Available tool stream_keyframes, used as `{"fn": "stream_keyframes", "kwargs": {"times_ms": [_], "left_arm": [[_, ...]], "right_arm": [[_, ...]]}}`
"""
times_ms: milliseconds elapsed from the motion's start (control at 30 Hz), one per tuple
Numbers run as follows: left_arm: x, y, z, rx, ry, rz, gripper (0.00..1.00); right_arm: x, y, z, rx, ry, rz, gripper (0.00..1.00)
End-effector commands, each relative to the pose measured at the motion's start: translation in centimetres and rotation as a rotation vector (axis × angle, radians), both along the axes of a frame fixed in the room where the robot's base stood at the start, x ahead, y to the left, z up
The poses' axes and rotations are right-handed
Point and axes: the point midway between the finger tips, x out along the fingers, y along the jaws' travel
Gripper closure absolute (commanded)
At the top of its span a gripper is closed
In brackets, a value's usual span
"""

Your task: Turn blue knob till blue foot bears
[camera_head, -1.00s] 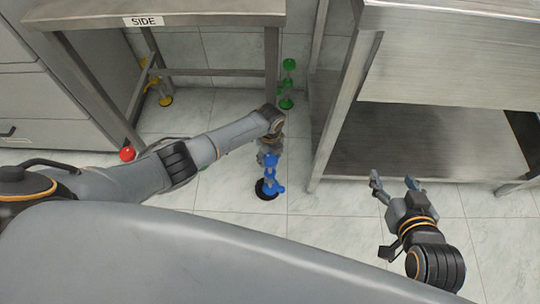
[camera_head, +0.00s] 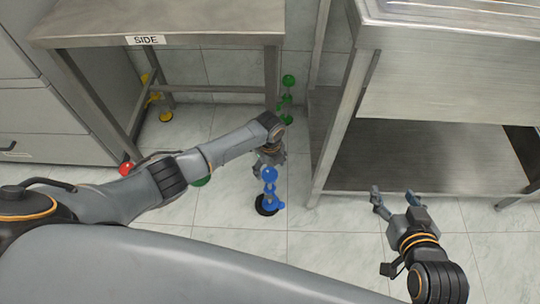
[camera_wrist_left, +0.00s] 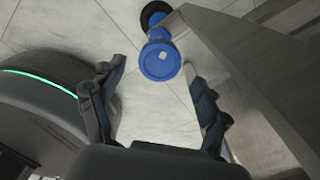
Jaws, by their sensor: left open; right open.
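The blue knob (camera_head: 269,173) is a round blue top on a short blue stem. Below it, the blue foot (camera_head: 266,206) has a dark round pad at the floor; whether it bears load I cannot tell. My right gripper (camera_head: 385,196) is open and empty, off to the right.
A steel table marked SIDE (camera_head: 160,30) stands at the left, and a steel unit with a low shelf (camera_head: 420,160) at the right. The tiled floor around the blue foot is clear.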

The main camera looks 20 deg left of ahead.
Motion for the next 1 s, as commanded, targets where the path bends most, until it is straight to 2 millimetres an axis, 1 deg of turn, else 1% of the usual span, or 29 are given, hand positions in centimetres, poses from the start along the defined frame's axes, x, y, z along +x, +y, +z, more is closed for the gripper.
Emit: {"fn": "stream_keyframes", "kwargs": {"times_ms": [33,200,300,400,500,600,1000], "left_arm": [[0.1,0.0,1.1,-0.002,-0.005,-0.002,0.24],[0.1,0.0,4.6,0.0,-0.005,-0.003,0.24],[0.0,0.0,6.3,-0.001,-0.003,-0.003,0.24],[0.1,0.0,7.6,0.0,-0.002,-0.002,0.24],[0.1,0.0,8.3,0.0,-0.001,-0.001,0.24],[0.0,0.0,8.6,-0.001,-0.001,-0.001,0.24],[0.0,0.0,8.6,-0.001,-0.001,-0.001,0.24]], "right_arm": [[0.0,0.0,0.0,0.0,0.001,0.0,0.37],[0.0,0.0,-0.1,0.0,0.002,0.0,0.37],[0.0,0.0,-0.1,0.0,0.002,0.0,0.37],[0.0,0.0,-0.1,0.0,0.002,0.0,0.37],[-0.1,0.0,-0.1,0.0,0.002,0.0,0.37],[-0.1,0.0,-0.1,0.0,0.002,0.0,0.37],[-0.1,0.0,-0.1,-0.001,0.003,0.0,0.37]]}}
